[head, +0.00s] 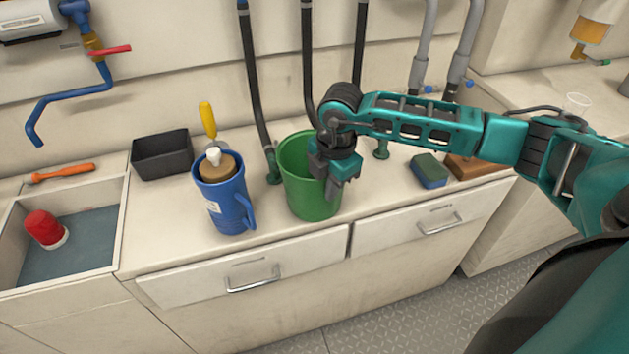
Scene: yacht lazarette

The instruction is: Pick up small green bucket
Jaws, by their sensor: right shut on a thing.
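The small green bucket (296,178) stands upright on the pale counter, a little right of the middle of it. My right gripper (335,190) comes in from the right and points down at the bucket's right side. It is shut on the bucket's rim and wall there. The gripper and wrist hide the right part of the bucket's opening. The bucket's base appears to rest on the counter near its front edge. My left gripper is not in view.
Left of the bucket stand a blue jug (222,200) and a black tray (161,154). Right of it lie a green-blue sponge (428,170) and a brown block (467,165). Black hoses rise behind. A sink (113,225) holding a red object (43,228) is at far left.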

